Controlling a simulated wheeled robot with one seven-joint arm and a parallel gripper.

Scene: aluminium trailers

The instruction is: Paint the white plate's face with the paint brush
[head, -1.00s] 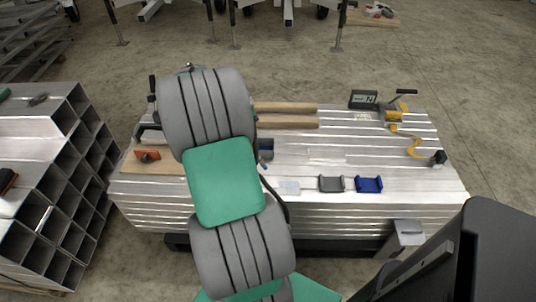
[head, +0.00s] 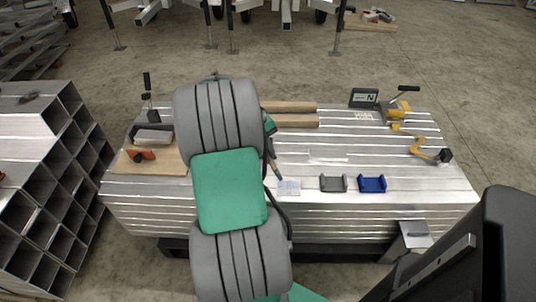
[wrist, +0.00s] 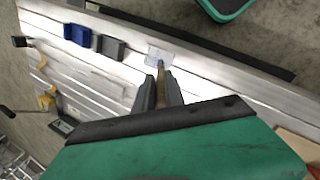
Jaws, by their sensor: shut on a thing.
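The white plate (head: 288,187) lies flat near the front edge of the aluminium stack, its face light with faint bluish-grey marks. It also shows in the wrist view (wrist: 157,54). My gripper (head: 271,150) is mostly hidden behind my arm in the head view. In the wrist view my gripper (wrist: 161,88) is shut on the paint brush (wrist: 161,71). The brush (head: 274,168) points down, its tip at the plate's left edge in the head view. In the wrist view the tip overlaps the plate's near edge. I cannot tell whether it touches.
A grey holder (head: 333,184) and a blue holder (head: 372,184) stand right of the plate. Wooden bars (head: 290,121), a dark display box (head: 363,97) and a yellow clamp (head: 421,146) lie farther off. An orange tool (head: 140,155) lies on a board at left.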

